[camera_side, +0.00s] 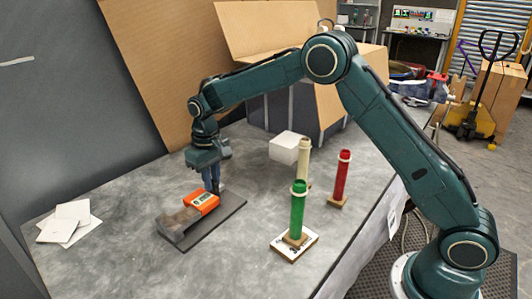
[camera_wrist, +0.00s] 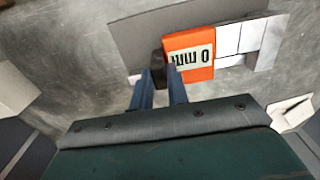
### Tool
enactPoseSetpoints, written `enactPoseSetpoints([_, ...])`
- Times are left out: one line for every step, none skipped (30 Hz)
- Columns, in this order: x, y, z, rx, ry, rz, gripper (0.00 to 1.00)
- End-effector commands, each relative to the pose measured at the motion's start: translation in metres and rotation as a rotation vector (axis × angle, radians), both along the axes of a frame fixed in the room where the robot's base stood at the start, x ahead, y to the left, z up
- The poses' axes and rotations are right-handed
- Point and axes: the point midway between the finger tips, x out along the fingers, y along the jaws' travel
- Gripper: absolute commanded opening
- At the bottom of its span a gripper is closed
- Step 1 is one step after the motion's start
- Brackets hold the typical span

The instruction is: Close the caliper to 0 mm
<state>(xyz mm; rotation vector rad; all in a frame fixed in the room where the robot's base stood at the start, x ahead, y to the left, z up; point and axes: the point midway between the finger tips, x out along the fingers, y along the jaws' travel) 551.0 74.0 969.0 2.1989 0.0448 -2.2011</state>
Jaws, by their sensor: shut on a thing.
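The caliper's orange slider (camera_side: 203,202) sits on a dark base plate (camera_side: 225,214), beside grey jaw blocks (camera_side: 177,221). In the wrist view the orange slider (camera_wrist: 176,43) has a pale display (camera_wrist: 192,57) reading "0 mm" upside down. Pale grey jaw blocks (camera_wrist: 240,37) lie right beside it, with no clear gap visible between slider and blocks. My gripper (camera_side: 213,182) is at the slider's far end. In the wrist view my gripper (camera_wrist: 160,76) is shut on a dark knob (camera_wrist: 158,64) at the slider's edge; the fingers partly hide it.
Green (camera_side: 297,212), red (camera_side: 341,178) and cream (camera_side: 304,162) tubes stand right of the caliper. A white block (camera_side: 286,149) is behind. White sheets (camera_side: 68,222) lie at left. A cardboard box (camera_side: 275,35) stands at the back. The table in front is clear.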

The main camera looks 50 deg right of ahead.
Motion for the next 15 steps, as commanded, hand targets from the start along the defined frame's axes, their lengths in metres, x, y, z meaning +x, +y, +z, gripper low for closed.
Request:
enactPoseSetpoints([0.0005, 0.0021, 0.0012, 0.002, -0.004, 0.006, 0.0])
enactPoseSetpoints([0.0005, 0.0022, 0.0013, 0.002, -0.004, 0.006, 0.0])
enactPoseSetpoints([0.0005, 0.0023, 0.0013, 0.002, -0.004, 0.007, 0.0])
enactPoseSetpoints([0.0005, 0.0023, 0.0013, 0.002, -0.004, 0.007, 0.2])
enactPoseSetpoints([0.0005, 0.0023, 0.0013, 0.002, -0.004, 0.007, 0.26])
enactPoseSetpoints([0.0004, 0.0022, 0.0012, 0.002, -0.004, 0.007, 0.34])
enactPoseSetpoints([0.0004, 0.002, 0.0012, 0.002, -0.003, 0.006, 0.38])
enactPoseSetpoints([0.0003, 0.0019, 0.0011, 0.002, -0.003, 0.006, 0.38])
enactPoseSetpoints([0.0003, 0.0017, 0.0009, 0.002, -0.003, 0.006, 0.38])
enactPoseSetpoints([0.0002, 0.0015, 0.0009, 0.002, -0.003, 0.005, 0.38])
enactPoseSetpoints([0.0002, 0.0014, 0.0008, 0.002, -0.002, 0.005, 0.38])
enactPoseSetpoints([0.0001, 0.0013, 0.0007, 0.002, -0.002, 0.005, 0.38])
enactPoseSetpoints([0.0002, 0.0012, 0.0006, 0.001, -0.002, 0.005, 0.38])
enactPoseSetpoints([0.0002, 0.0011, 0.0006, 0.001, -0.002, 0.004, 0.38])
enactPoseSetpoints([0.0002, 0.001, 0.0006, 0.001, -0.002, 0.004, 0.38])
